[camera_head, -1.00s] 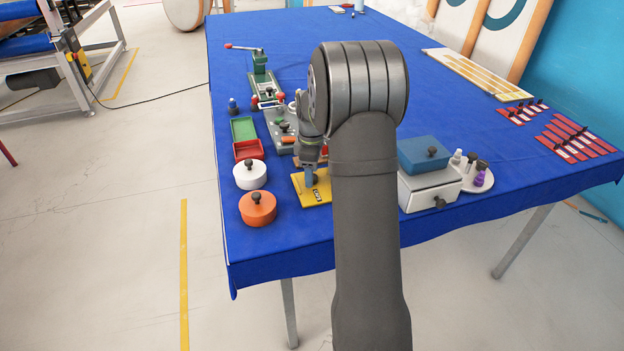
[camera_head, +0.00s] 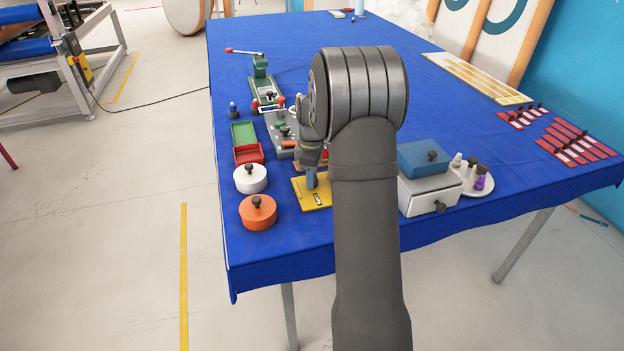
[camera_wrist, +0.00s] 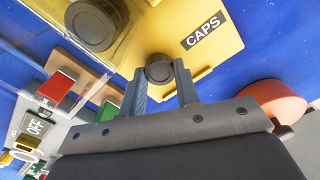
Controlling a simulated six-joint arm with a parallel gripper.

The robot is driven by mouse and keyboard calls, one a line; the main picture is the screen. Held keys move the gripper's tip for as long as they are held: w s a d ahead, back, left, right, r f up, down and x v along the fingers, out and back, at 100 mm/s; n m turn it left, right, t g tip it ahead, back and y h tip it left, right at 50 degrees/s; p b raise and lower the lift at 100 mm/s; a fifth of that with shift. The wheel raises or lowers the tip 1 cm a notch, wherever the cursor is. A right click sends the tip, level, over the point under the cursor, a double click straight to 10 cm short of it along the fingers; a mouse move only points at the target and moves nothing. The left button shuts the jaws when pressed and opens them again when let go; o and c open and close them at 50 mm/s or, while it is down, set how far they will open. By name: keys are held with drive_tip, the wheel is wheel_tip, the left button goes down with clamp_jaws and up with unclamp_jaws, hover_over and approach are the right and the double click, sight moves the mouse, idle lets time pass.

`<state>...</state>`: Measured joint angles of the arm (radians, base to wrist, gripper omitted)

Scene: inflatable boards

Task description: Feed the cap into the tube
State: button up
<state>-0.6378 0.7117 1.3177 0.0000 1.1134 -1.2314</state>
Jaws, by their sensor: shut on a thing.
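My gripper (camera_head: 311,180) is over the yellow board (camera_head: 316,200) near the table's front edge. In the wrist view, my gripper (camera_wrist: 160,82) has one finger on each side of a dark round cap (camera_wrist: 158,69) and is shut on it. The cap is at the yellow board (camera_wrist: 210,65), which is labelled CAPS; I cannot tell whether it still touches the board. In the head view the cap is hidden by my gripper. I cannot make out the tube in either view.
A white pot (camera_head: 250,179) and an orange pot (camera_head: 258,213) stand left of the board. A grey box with a blue lid (camera_head: 424,158) stands right. Behind are red and green trays (camera_head: 245,135) and a green lever stand (camera_head: 262,85).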

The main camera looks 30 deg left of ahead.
wheel_tip(320, 180, up, 9)
drive_tip(key=w+d+r, duration=0.5)
drive_tip(key=shift+s+d+f, duration=0.1)
drive_tip(key=shift+f, duration=1)
drive_tip(key=shift+d+f, duration=0.1)
drive_tip(key=shift+f, duration=0.95)
drive_tip(key=o, duration=1)
drive_tip(key=shift+o, duration=0.5)
drive_tip(key=o, duration=0.4)
